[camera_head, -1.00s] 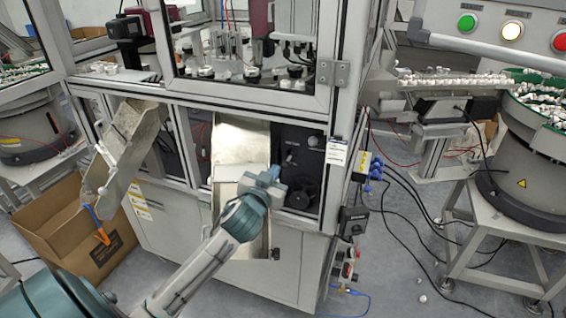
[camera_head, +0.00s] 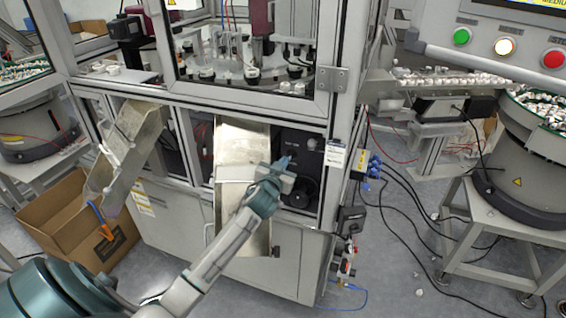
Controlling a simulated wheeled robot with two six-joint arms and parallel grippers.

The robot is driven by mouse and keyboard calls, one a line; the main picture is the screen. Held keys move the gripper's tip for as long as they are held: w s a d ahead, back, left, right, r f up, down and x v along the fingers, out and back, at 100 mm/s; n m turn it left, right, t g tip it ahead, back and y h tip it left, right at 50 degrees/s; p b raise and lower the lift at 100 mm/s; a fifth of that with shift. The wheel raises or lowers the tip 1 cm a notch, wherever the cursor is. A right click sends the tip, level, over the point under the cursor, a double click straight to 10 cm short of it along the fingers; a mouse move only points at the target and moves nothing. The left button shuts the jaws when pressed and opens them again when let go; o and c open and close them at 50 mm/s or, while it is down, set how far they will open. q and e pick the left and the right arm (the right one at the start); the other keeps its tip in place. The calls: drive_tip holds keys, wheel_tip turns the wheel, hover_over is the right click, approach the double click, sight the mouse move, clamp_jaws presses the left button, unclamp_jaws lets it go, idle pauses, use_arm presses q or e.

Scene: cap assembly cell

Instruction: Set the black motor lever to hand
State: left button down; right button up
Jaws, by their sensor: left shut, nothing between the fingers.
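The black control panel (camera_head: 322,163) sits in the open bay of the machine, right of the metal chute. A small round knob (camera_head: 311,144) shows at its upper right and a dark round part (camera_head: 303,191) lower down. My left gripper (camera_head: 287,163) is shut and empty, with its tips in front of the panel's left part. Whether it touches the panel cannot be told. The motor lever cannot be made out clearly; my gripper covers part of the panel where it may be. My right gripper is not in view.
A metal chute (camera_head: 240,140) slopes down beside my left forearm. The machine's frame post (camera_head: 333,190) borders the bay on the right. A second chute (camera_head: 125,150) and a cardboard box (camera_head: 70,240) are at left. Cables lie on the floor at right.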

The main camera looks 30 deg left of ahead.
use_arm(q)
drive_tip(key=shift+f, duration=0.35)
drive_tip(key=shift+s+f+b, duration=0.15)
drive_tip(key=shift+f+b, duration=0.45)
drive_tip(key=shift+b, duration=0.2)
drive_tip(key=shift+r, duration=0.1)
